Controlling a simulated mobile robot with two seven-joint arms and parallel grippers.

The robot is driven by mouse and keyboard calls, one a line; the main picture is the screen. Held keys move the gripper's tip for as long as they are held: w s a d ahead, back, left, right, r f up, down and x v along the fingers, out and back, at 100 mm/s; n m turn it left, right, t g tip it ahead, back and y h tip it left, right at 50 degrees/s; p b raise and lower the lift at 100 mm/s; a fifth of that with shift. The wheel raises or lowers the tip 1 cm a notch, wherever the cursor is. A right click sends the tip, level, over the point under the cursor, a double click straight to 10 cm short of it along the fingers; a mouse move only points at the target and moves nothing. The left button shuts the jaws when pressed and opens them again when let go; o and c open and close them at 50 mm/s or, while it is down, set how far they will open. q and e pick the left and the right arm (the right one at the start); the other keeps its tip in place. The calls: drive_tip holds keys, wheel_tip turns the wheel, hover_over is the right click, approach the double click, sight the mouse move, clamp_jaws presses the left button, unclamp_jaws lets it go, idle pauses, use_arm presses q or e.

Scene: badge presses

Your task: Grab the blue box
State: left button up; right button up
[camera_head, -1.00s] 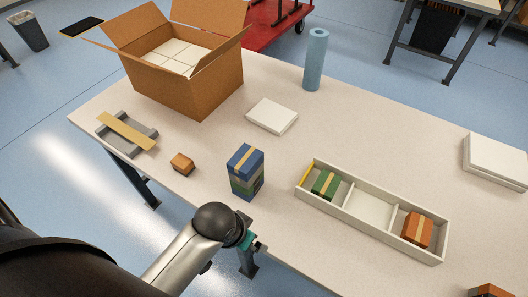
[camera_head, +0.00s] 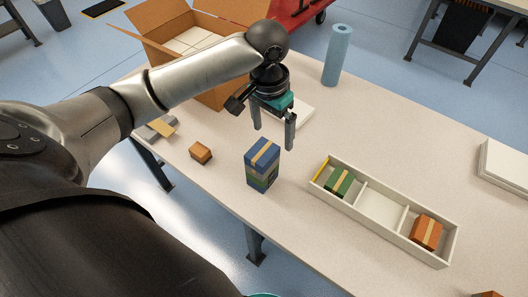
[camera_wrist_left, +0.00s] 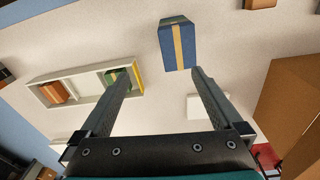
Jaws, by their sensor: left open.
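In the left wrist view the blue box (camera_wrist_left: 178,45) lies just beyond the fingertips, near the top centre. My left gripper (camera_head: 273,136) is open and empty, pointing down above the table, behind and above the stack and apart from it. My right gripper is not in view.
A divided tray (camera_head: 398,249) at right holds a green box (camera_head: 339,181) and an orange box (camera_head: 425,232); its middle compartment is empty. A small orange-brown box (camera_head: 201,153) lies left of the stack. A large carton (camera_head: 228,89) and a blue roll (camera_head: 337,55) stand behind.

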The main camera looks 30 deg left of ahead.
use_arm(q)
drive_tip(key=a+r+n, duration=0.1)
drive_tip(key=a+r, duration=0.2)
drive_tip(key=r, duration=0.1)
drive_tip(key=b, duration=0.2)
approach(262, 151)
drive_tip(key=shift+g+y, duration=0.3)
drive_tip(key=f, duration=0.5)
drive_tip(key=shift+w+f, duration=0.1)
drive_tip(key=shift+w, duration=0.25)
drive_tip(key=shift+s+d+f, duration=0.1)
drive_tip(key=shift+d+f, duration=0.05)
drive_tip(key=shift+f, duration=1.15)
drive_tip(key=shift+d+f, duration=0.15)
drive_tip(key=shift+f, duration=1.2)
drive_tip(key=shift+c, duration=0.2)
drive_tip(key=c, duration=1.2)
drive_tip(key=shift+c, duration=0.4)
drive_tip(key=shift+r, duration=0.15)
